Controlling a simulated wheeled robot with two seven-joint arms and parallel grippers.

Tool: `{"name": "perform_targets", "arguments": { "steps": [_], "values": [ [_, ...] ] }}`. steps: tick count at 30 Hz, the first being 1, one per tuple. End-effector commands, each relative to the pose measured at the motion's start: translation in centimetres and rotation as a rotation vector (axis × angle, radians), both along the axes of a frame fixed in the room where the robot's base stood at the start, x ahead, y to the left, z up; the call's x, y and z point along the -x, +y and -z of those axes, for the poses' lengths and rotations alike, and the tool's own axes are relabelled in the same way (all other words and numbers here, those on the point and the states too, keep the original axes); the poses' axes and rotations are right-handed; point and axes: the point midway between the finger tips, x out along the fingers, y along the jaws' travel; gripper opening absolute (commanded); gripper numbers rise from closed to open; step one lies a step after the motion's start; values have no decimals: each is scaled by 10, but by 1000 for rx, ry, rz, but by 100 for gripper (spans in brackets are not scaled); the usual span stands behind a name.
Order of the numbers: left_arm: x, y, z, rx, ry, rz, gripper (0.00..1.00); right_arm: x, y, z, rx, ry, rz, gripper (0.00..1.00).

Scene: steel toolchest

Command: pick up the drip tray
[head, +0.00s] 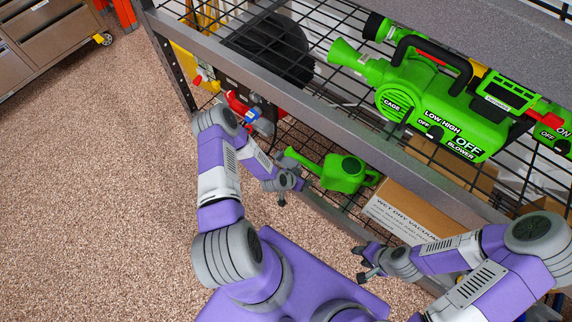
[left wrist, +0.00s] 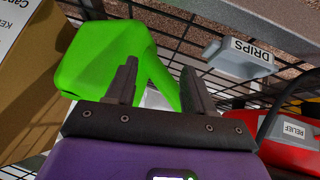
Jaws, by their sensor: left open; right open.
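The drip tray is a small grey tray with a "DRIPS" label (left wrist: 238,65) in the left wrist view, on the wire shelf to the right of my left gripper's fingers. I cannot make it out in the head view. My left gripper (left wrist: 158,75) is open with nothing between its fingers; it is apart from the tray. In the head view my left gripper (head: 287,190) is at the lower shelf's front, left of the green watering can (head: 343,173). My right gripper (head: 360,263) is open and empty, in front of the shelf below the cardboard box (head: 410,215).
The watering can (left wrist: 95,60) stands close to the left finger in the left wrist view. A red item labelled "RELIEF" (left wrist: 300,140) is at the right. A grey shelf beam (head: 290,100) and green blower (head: 430,105) are above. Open floor (head: 110,180) lies left.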

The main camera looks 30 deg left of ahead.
Motion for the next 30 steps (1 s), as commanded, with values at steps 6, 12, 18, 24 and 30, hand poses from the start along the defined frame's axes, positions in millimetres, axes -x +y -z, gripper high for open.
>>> {"name": "perform_targets", "arguments": {
  "steps": [6, 12, 18, 24, 30],
  "values": [
    [-15, 61, 35, -152, -127, -29, 53, 0, 0, 12, 0, -1, -1, 43],
    [-30, 67, 51, -177, -144, -28, 53, -1, 0, 22, -1, -1, -1, 43],
    [-46, 69, 70, -173, -142, -29, 53, -1, 0, 36, -1, -1, -1, 43],
    [-64, 69, 88, -173, -140, -27, 53, -1, 0, 50, 0, -1, -1, 43],
    [-68, 68, 90, -172, -140, -28, 53, 0, 0, 51, 0, -1, -1, 43]
  ]
}}
